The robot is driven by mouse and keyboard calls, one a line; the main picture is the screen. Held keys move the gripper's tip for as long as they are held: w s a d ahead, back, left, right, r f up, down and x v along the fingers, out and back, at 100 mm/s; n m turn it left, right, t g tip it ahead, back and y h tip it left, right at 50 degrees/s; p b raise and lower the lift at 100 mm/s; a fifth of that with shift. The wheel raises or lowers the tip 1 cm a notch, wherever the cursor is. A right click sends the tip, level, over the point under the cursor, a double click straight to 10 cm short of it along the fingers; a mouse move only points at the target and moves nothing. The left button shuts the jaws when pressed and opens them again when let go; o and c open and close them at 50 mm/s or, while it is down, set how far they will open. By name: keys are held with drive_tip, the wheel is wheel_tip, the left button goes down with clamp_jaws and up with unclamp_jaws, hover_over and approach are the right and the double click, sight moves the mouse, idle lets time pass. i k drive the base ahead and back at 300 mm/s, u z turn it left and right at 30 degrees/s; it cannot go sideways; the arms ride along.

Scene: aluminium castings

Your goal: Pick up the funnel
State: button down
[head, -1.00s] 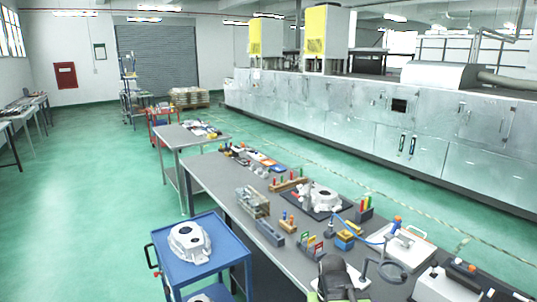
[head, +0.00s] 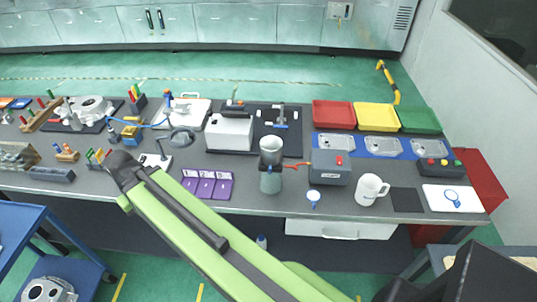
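A pale grey, wide-mouthed vessel (head: 270,146) stands on the bench in the middle of the head view. It looks like the funnel, but its lower part is not clear enough to be sure. A dark band or holder crosses below it, and a grey-green jar-like body (head: 270,183) shows underneath. My green arm crosses the lower middle of the view, with its dark joint over the left part of the bench, apart from the vessel. I make out no gripper fingertips.
A grey box with a red button (head: 329,168) and a white mug (head: 370,189) stand right of the vessel. Purple cards (head: 207,184) lie left. Red (head: 333,114), yellow (head: 376,116) and green (head: 419,119) trays stand behind. A white box (head: 229,133) stands behind left.

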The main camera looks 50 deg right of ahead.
sight(271, 146)
drive_tip(key=z, duration=0.9)
drive_tip(key=k, duration=0.85)
drive_tip(key=u, duration=0.75)
drive_tip(key=i, duration=1)
drive_tip(key=u, duration=0.1)
